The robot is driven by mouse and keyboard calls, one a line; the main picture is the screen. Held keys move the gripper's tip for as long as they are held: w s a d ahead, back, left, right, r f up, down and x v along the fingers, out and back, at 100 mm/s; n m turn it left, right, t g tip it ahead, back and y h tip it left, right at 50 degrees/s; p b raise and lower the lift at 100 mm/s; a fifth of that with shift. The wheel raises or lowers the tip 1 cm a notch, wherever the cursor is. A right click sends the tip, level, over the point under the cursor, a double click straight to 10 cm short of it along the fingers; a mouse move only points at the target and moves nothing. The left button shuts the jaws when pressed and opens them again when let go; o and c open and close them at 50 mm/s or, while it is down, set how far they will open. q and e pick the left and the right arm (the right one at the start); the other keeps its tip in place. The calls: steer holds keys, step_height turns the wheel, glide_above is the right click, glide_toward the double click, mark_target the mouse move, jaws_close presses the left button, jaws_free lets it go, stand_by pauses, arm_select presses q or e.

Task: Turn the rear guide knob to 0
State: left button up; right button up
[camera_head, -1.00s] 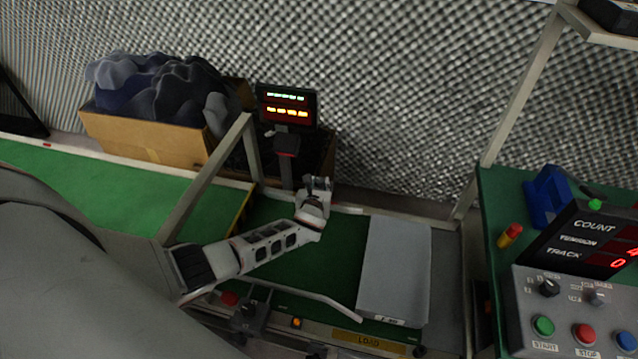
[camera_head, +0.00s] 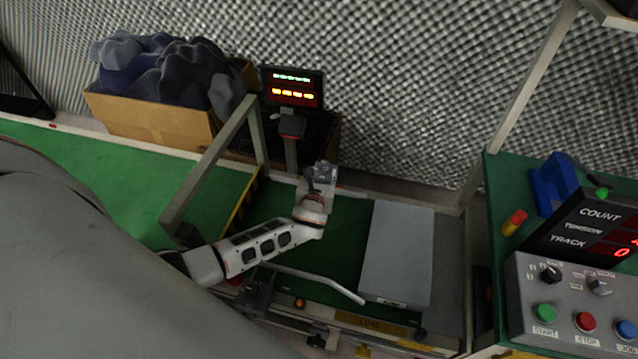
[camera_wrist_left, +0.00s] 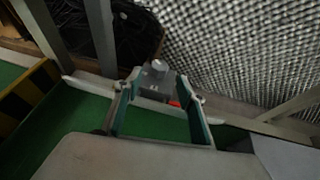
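My left gripper (camera_head: 320,182) reaches over the green belt to the rear rail of the frame. In the left wrist view its two teal fingers (camera_wrist_left: 158,108) are spread wide, with nothing held between them. A small grey block with a rounded light-grey knob (camera_wrist_left: 157,66) lies just beyond the fingertips, roughly centred between them. In the head view the gripper covers most of this block, and any scale or number on the knob is too small to read. My right gripper is in neither view.
A lit display (camera_head: 292,88) on a post stands behind the gripper. A control panel (camera_head: 565,300) is at the right.

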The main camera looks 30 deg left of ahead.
arm_select(q)
steer(key=v, duration=0.5)
steer(key=shift+s+d+r, duration=0.1)
steer(key=shift+s+d, duration=0.05)
steer(key=shift+s, duration=0.2)
